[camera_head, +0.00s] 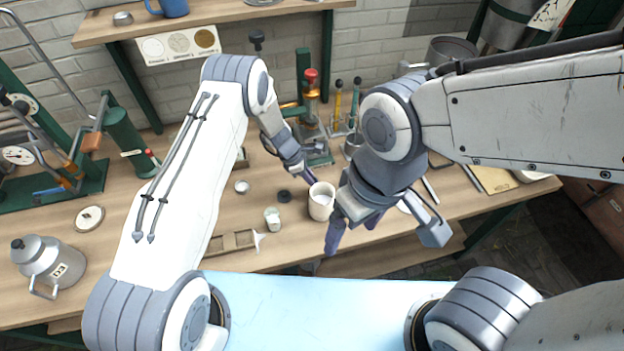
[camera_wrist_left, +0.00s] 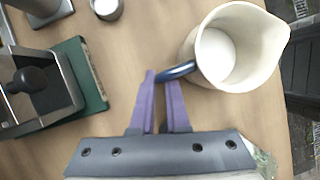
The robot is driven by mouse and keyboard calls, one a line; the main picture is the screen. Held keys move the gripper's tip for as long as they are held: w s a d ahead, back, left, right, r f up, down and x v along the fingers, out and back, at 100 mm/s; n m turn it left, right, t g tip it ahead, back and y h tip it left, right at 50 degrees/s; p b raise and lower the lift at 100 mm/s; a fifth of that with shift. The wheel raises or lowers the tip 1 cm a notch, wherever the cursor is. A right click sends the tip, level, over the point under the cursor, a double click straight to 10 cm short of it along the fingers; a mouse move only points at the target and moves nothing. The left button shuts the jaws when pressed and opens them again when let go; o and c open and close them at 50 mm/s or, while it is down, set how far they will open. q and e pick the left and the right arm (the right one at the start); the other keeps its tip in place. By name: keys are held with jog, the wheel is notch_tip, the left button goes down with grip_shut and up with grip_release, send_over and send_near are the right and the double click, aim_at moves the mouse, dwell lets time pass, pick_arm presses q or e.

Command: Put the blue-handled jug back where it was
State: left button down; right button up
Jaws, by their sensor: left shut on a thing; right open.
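The jug (camera_head: 321,203) is cream-coloured with a blue handle; its spout points right in the left wrist view (camera_wrist_left: 268,52), where something white shows inside. My left gripper (camera_head: 311,180) is shut on the blue handle (camera_wrist_left: 180,71), with its purple fingers (camera_wrist_left: 160,90) on either side of it. The jug is upright or nearly so; I cannot tell whether it touches the bench. My right gripper (camera_head: 352,232) is open and empty, just right of and nearer than the jug in the head view.
The wooden bench (camera_head: 190,225) carries a small glass of white stuff (camera_head: 272,218), a black knob-like piece (camera_head: 284,196), a wooden tray (camera_head: 232,243) and a metal can (camera_head: 48,262). A green-based press (camera_head: 308,120) stands behind. A blue mug (camera_head: 170,7) is on the upper shelf.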

pick_arm(q)
jog(key=shift+f, duration=0.15)
jog(key=c, duration=0.9)
grip_release()
